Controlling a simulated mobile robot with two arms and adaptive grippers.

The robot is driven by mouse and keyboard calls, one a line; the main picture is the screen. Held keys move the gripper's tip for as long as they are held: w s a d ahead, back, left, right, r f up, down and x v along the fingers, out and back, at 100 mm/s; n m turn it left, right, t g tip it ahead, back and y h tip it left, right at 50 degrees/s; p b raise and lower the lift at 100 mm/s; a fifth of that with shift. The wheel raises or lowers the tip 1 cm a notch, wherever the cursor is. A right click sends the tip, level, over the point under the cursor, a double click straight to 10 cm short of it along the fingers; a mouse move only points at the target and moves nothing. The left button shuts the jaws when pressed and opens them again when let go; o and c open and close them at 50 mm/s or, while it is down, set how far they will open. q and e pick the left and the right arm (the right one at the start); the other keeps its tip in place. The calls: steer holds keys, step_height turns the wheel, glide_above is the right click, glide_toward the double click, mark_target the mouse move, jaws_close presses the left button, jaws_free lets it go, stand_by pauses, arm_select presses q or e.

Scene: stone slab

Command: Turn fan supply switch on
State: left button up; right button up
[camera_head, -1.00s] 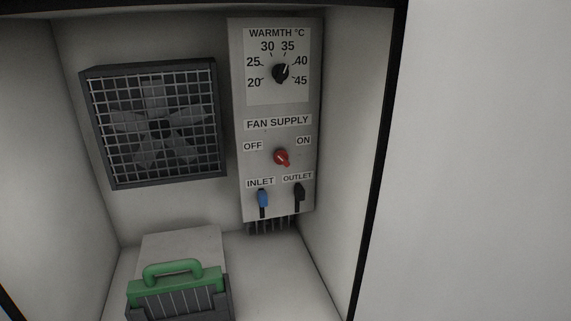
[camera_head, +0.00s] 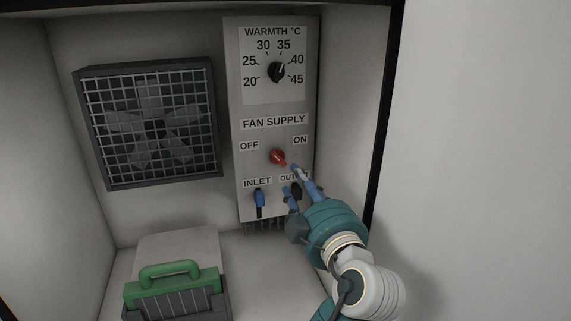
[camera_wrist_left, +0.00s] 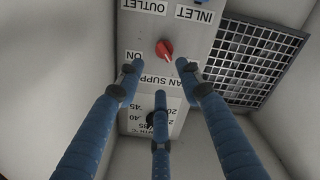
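The red fan supply switch (camera_head: 278,157) is a small knob on the grey control panel (camera_head: 240,105), between the OFF and ON labels. My left gripper (camera_head: 292,181) has blue fingers and is just below and right of the switch, in front of the OUTLET label. In the left wrist view, upside down, the red switch (camera_wrist_left: 165,50) shows just beyond the spread fingers of the left gripper (camera_wrist_left: 160,77). The gripper is open and empty, apparently not touching the switch. My right gripper is not in view.
A warmth dial (camera_head: 276,72) is above the switch. A caged fan (camera_head: 150,125) is on the back wall, left. A green-handled box (camera_head: 170,290) stands below. The cabinet's side wall is close on the right.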

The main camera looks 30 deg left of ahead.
mark_target(283, 161)
arm_select(q)
steer(key=p+x, duration=0.3)
steer(key=x, duration=0.6)
steer(key=shift+s, duration=0.1)
steer(key=shift+p+x, duration=0.3)
steer(key=shift+x, duration=0.55)
steer(key=shift+f, duration=0.1)
steer(key=shift+c, duration=0.2)
jaws_close()
